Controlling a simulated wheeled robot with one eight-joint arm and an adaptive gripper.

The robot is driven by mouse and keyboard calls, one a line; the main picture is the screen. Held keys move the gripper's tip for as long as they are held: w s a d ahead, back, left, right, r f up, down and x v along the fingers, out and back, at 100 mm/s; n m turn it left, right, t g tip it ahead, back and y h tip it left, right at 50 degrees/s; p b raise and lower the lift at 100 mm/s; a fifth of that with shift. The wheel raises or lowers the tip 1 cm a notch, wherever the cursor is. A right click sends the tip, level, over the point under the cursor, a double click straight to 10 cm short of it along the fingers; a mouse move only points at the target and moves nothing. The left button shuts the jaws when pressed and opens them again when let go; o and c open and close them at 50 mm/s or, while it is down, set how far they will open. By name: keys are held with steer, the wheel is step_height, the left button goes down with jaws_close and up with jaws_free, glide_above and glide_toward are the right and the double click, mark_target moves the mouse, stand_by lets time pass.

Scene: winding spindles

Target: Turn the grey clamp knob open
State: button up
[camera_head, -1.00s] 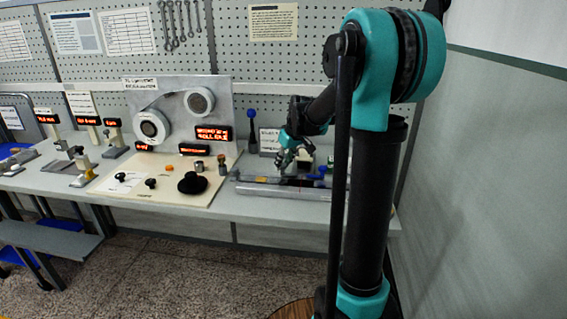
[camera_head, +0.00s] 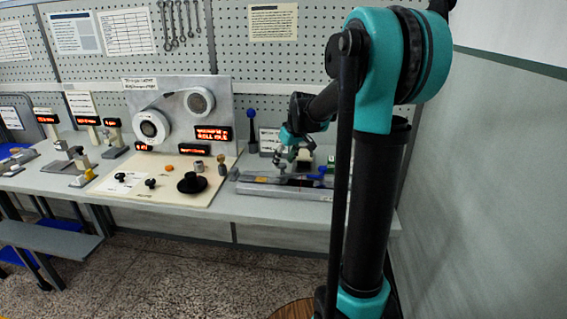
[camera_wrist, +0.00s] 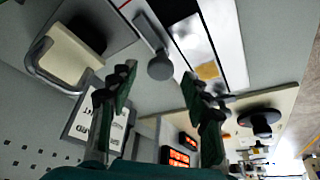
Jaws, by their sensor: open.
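In the wrist view a grey rounded knob (camera_wrist: 160,66) sits at the end of a grey bar, on or beside a long pale metal fixture; I take it for the clamp knob. My gripper (camera_wrist: 158,76) is open, with one dark green finger on each side of the knob in the picture. I see no finger touching it, and the depth between them is hard to judge. In the head view my gripper (camera_head: 290,158) is low over the metal fixture (camera_head: 265,188) at the right of the bench, and it hides the knob there.
A cream board (camera_head: 150,190) with a black round handle (camera_head: 192,183) lies left of the fixture. Behind it stands a grey panel with two white rollers (camera_head: 152,126). A blue-topped post (camera_head: 251,130) stands just behind the fixture. In the wrist view a cream block with a metal loop (camera_wrist: 70,52) is close by.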

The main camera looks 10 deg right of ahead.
steer(key=v, duration=1)
steer(key=shift+s+r, duration=0.2)
steer(key=shift+r, duration=0.15)
